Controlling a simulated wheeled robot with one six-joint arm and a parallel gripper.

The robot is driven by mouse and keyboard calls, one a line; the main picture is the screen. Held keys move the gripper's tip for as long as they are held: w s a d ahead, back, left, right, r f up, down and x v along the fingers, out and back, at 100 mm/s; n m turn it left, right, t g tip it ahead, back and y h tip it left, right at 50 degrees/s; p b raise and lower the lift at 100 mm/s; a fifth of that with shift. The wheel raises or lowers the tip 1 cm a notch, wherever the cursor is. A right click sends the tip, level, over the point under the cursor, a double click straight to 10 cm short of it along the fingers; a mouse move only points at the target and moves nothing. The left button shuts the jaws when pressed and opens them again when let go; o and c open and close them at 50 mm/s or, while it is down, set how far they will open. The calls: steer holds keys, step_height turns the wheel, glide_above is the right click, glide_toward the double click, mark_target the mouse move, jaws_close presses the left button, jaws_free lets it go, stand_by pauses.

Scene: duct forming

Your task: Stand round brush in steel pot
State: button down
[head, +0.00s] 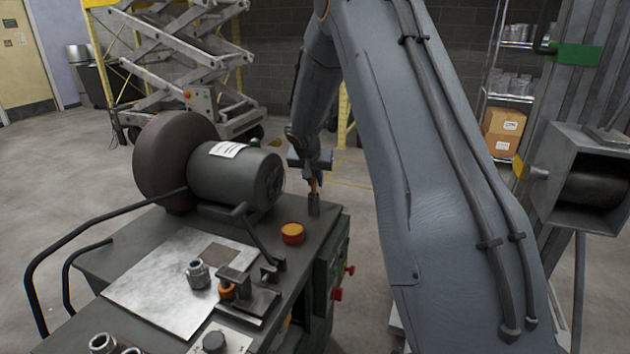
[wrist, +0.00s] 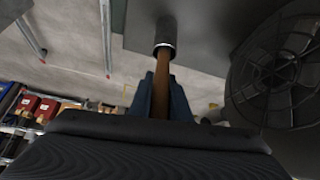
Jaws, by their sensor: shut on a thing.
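My gripper (head: 312,170) is above the far right corner of the grinder bench, shut on the brown handle of the round brush (head: 314,187). In the wrist view the handle (wrist: 162,82) runs straight out between the blue fingers of my gripper (wrist: 160,98). A dark grey cylinder (head: 314,205) surrounds the handle's far end, at the bench corner. It also shows in the wrist view (wrist: 165,36). I cannot tell whether this cylinder is the steel pot or the brush's own head. The brush looks roughly upright in the head view. No bristles are clearly visible.
The grinder (head: 237,172) stands left of my gripper. A metal plate (head: 160,285) carries a threaded fitting (head: 198,274). My own arm blocks much of the head view's right half.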

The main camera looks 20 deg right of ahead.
steer(key=shift+f+b, duration=1.15)
steer(key=shift+b, duration=0.45)
steer(key=c, duration=1.6)
jaws_free()
steer(key=shift+o, duration=0.2)
steer(key=v, duration=0.7)
steer(key=shift+s+a+r+b, duration=0.2)
steer(key=shift+r+b, duration=0.1)
steer(key=shift+b, duration=0.1)
steer(key=s+a+f+n+g+y, duration=0.1)
steer(key=s+a, duration=0.3)
steer(key=s, duration=0.8)
steer(key=s+a+f+n+g+y, duration=0.1)
steer(key=s+a, duration=0.4)
steer(key=s, duration=0.8)
steer(key=s+a+f+n+g+y, duration=0.1)
steer(key=s+a+f+n+g, duration=0.2)
steer(key=s, duration=0.9)
steer(key=shift+s+a+f+n+y+p, duration=0.25)
steer(key=shift+a+n+p, duration=0.2)
steer(key=shift+a+n, duration=0.55)
